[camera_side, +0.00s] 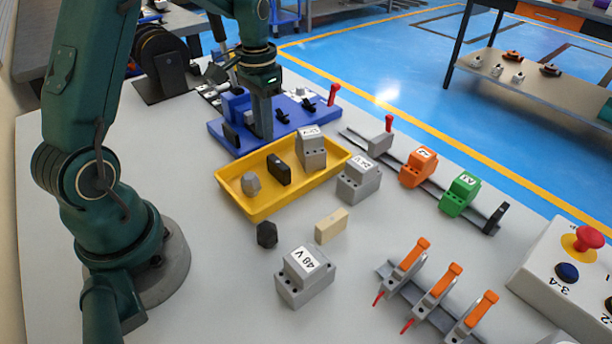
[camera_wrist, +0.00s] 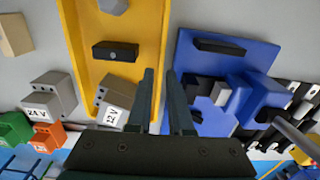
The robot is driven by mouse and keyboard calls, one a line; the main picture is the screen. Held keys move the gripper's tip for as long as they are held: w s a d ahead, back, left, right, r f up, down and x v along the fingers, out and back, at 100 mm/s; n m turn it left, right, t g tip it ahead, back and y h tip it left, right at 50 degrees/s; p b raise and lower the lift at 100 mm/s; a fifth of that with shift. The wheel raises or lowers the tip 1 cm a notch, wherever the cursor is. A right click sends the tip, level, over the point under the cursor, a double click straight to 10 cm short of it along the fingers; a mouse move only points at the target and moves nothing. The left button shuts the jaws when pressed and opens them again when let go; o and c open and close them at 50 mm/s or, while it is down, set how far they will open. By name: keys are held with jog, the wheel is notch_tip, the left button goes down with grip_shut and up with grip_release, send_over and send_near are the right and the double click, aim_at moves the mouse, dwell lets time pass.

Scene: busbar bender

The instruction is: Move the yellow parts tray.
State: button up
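The yellow parts tray (camera_side: 268,207) sits on the grey table in the middle of the side view. It holds a grey hex nut (camera_side: 251,184), a black block (camera_side: 279,170) and a grey 12 V block (camera_side: 311,148). My gripper (camera_side: 263,136) points down at the tray's far long wall, beside the blue fixture. In the wrist view, the tray (camera_wrist: 131,75) runs along the left of my gripper (camera_wrist: 161,72). The fingers are apart, with the tray's wall showing between them. Whether they touch the wall or reach below its rim I cannot tell.
The blue bender base (camera_side: 300,113) stands close behind the tray. A 24 V block (camera_side: 359,180) is near its right end. A 48 V block (camera_side: 305,276), black nut (camera_side: 267,234) and beige block (camera_side: 331,226) lie in front. Rails with terminals (camera_side: 419,167) are to the right.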

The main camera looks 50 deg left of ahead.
aim_at(266, 145)
jog(key=shift+f, duration=2.25)
grip_shut()
